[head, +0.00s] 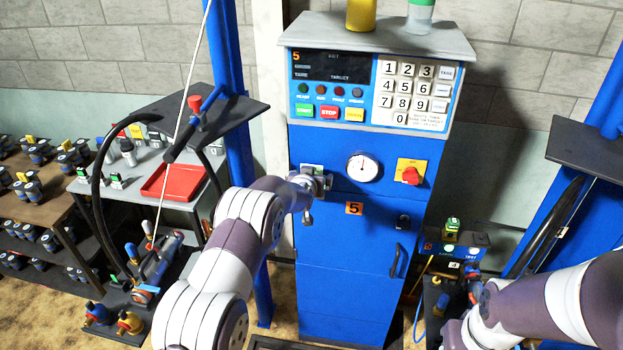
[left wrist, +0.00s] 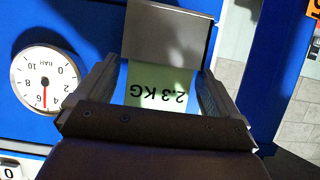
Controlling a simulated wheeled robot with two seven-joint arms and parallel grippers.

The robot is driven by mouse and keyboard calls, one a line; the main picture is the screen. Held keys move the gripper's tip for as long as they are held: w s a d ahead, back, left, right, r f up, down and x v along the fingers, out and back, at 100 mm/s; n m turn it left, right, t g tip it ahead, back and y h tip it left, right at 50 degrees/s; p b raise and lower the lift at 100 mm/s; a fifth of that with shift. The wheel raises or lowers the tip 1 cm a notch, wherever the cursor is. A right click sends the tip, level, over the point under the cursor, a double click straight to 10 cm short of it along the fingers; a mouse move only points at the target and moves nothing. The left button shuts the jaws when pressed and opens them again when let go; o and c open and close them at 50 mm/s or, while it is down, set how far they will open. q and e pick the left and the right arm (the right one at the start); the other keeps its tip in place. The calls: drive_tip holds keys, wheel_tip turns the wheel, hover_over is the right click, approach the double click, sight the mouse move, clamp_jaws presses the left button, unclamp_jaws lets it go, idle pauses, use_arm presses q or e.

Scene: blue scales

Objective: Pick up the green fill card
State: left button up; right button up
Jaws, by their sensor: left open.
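The green fill card (left wrist: 150,78), pale green and printed "2.3 KG", shows upside down in the left wrist view. A grey metal piece (left wrist: 168,35) on the blue cabinet lies at its top edge in that view. My left gripper (left wrist: 158,88) has its two fingers apart, one on each side of the card. Whether they touch it I cannot tell. In the head view the left gripper (head: 318,184) is at the cabinet front, just left of the dial, and the card is small there and hard to make out. My right arm comes in at the lower right; its gripper is out of view.
The blue cabinet (head: 345,255) carries a white pressure dial (head: 363,167), a red knob (head: 410,175) on a yellow plate, and a keypad panel (head: 413,93). A grey table with a red tray (head: 172,182) stands left. A small control box (head: 455,247) is right.

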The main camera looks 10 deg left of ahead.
use_arm(q)
drive_tip(key=shift+s+r, duration=0.1)
drive_tip(key=shift+s, duration=0.05)
drive_tip(key=c, duration=0.6)
drive_tip(key=shift+s+r, duration=0.1)
drive_tip(key=c, duration=0.4)
drive_tip(key=shift+d, duration=0.1)
